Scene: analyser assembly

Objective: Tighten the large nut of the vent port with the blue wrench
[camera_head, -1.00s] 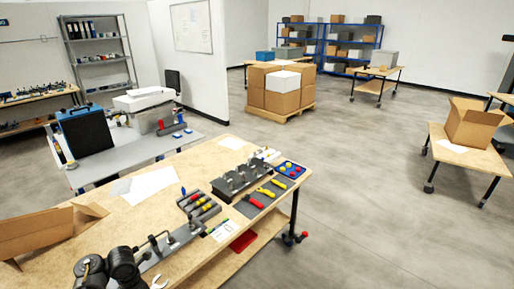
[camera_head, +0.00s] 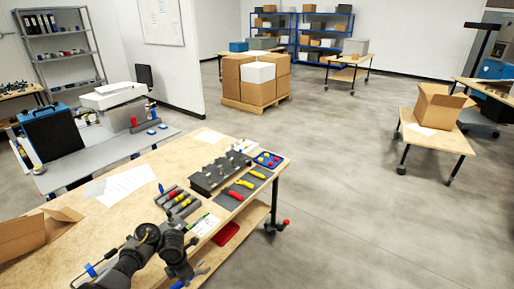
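My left arm comes in at the lower left. Its gripper (camera_head: 184,272) is low over the front of the wooden table. A tool with a blue handle end (camera_head: 178,284) and a pale open jaw sits at the gripper and appears to be the blue wrench, held in it; the fingers themselves are too small to make out. The vent port and its large nut cannot be picked out; the arm covers part of the table there. A thin rod with a blue band (camera_head: 91,270) shows left of the arm. My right gripper is not in view.
A black fixture (camera_head: 209,183) stands on the table (camera_head: 150,176). An open carton (camera_head: 28,235) is at left.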

